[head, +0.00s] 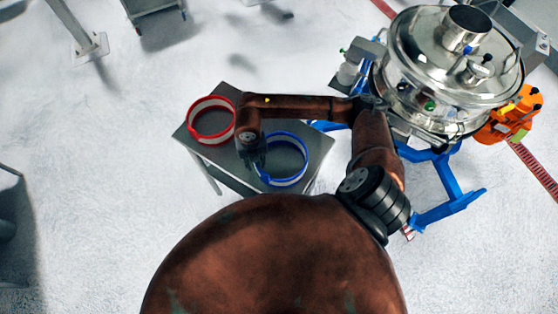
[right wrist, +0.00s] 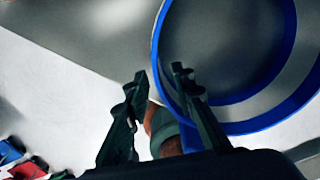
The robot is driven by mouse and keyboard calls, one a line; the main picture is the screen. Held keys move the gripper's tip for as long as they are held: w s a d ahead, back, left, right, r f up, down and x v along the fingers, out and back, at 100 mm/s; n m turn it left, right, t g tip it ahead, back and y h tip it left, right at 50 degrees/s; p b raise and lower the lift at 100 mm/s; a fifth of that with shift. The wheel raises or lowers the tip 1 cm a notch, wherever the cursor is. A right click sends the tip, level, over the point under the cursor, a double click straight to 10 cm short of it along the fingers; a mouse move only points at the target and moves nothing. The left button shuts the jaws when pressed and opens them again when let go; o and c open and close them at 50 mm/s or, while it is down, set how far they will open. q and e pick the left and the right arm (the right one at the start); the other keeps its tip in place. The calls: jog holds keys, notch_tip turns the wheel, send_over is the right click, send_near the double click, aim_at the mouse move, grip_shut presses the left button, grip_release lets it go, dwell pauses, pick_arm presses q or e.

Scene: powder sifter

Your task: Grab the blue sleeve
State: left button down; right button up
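The blue sleeve (head: 291,182) is a ring with blue edges and a white band, lying on the right part of a small grey table. My right gripper (head: 257,160) is over the table at the sleeve's left side, pointing down. In the right wrist view, its two dark fingers (right wrist: 157,76) are apart. The near side of the blue sleeve (right wrist: 240,127) shows there too, and its left edge runs down into the gap between the fingertips. I cannot tell whether a finger touches it. My left gripper is not in view.
A red and white sleeve (head: 211,139) lies on the left part of the grey table (head: 235,180). A large steel sifter (head: 440,75) on a blue frame stands to the right, with an orange unit (head: 508,120) beside it. The floor left of the table is clear.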

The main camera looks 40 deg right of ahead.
jog(key=shift+c, duration=0.4)
grip_shut()
jog(key=shift+r, duration=0.1)
